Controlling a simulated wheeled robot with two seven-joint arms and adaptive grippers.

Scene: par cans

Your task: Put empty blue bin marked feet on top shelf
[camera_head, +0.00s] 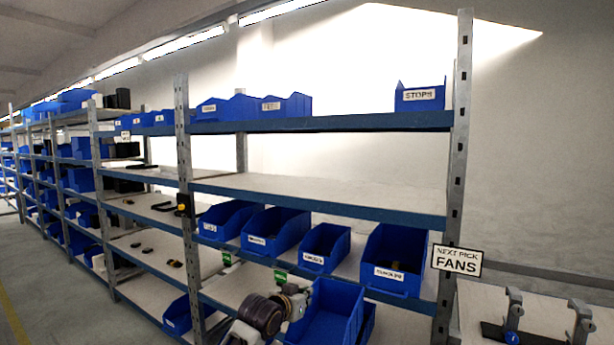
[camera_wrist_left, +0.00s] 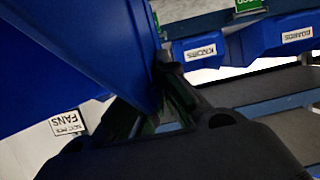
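An empty blue bin (camera_head: 325,318) is at the bottom middle of the head view, in front of the shelving. No label can be read on it. My left gripper (camera_head: 298,300) is at the bin's left upper edge. In the left wrist view the blue bin (camera_wrist_left: 85,50) fills the upper left, and the fingers of my left gripper (camera_wrist_left: 148,105) close on its wall from both sides. The top shelf (camera_head: 330,122) of the near rack holds several blue bins at its left and a bin marked STOPS (camera_head: 420,97) at its right. My right gripper is not shown.
The top shelf is bare between its left bins and STOPS. The shelf below (camera_head: 325,192) is empty. Several blue bins (camera_head: 395,262) stand on the tilted shelf behind the held bin. A NEXT PICK FANS sign (camera_head: 457,261) hangs by the right post (camera_head: 458,160).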

